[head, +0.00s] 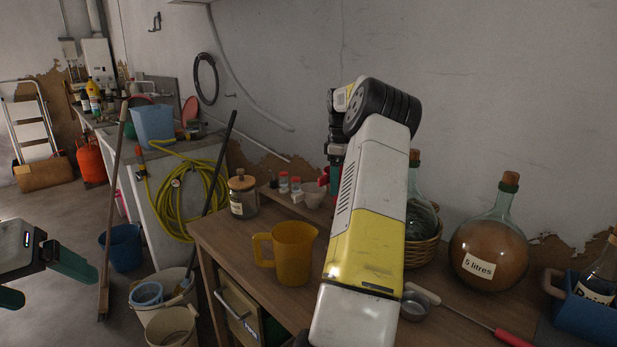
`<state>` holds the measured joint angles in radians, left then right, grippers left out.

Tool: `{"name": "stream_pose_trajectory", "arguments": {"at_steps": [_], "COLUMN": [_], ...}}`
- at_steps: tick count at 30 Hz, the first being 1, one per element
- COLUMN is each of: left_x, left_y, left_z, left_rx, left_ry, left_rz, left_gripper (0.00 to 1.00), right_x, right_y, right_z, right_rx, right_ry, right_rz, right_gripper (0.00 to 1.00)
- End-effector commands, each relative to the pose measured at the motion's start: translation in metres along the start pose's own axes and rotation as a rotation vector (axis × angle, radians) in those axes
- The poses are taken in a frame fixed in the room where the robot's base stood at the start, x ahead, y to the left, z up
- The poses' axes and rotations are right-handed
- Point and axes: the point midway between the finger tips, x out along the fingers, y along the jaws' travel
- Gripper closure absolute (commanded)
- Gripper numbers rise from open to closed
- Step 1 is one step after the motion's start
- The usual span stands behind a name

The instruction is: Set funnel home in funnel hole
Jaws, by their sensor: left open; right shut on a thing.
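My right gripper (333,172) is at the back of the bench near the wall, partly hidden behind my own forearm. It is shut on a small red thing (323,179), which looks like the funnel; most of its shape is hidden. It is above or beside a low wooden rack (272,194) that carries small jars. I cannot tell whether the red thing touches the rack. The funnel hole cannot be made out. My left gripper (42,284) is open and empty at the left edge, over the floor and away from the bench.
A cork-lidded jar (242,196), yellow jug (292,252), metal dish (415,305) and brown demijohn (489,252) stand on the bench (225,235). Another bottle (421,210) sits in a basket.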

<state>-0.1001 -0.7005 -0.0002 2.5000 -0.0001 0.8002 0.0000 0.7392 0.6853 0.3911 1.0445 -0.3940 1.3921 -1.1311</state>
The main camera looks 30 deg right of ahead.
Motion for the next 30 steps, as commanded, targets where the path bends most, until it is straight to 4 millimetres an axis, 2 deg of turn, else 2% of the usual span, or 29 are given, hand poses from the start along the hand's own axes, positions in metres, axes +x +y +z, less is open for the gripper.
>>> {"name": "stream_pose_trajectory", "arguments": {"at_steps": [20, 21, 30], "left_x": [0.0, 0.0, 0.0], "left_y": [0.0, 0.0, 0.0], "left_z": [0.0, 0.0, 0.0], "left_rx": [0.0, 0.0, 0.0], "left_ry": [-0.001, 0.0, -0.001], "left_rz": [0.0, 0.0, 0.0], "left_gripper": [0.17, 0.17, 0.17], "right_x": [0.041, 0.042, 0.041], "right_y": [0.0, 0.0, 0.0], "right_z": [0.0, 0.0, 0.0], "right_rx": [0.0, 0.0, 0.0], "right_ry": [0.0, 0.0, 0.0], "right_rz": [-0.001, 0.0, 0.001], "right_gripper": [0.72, 0.2, 0.79]}}
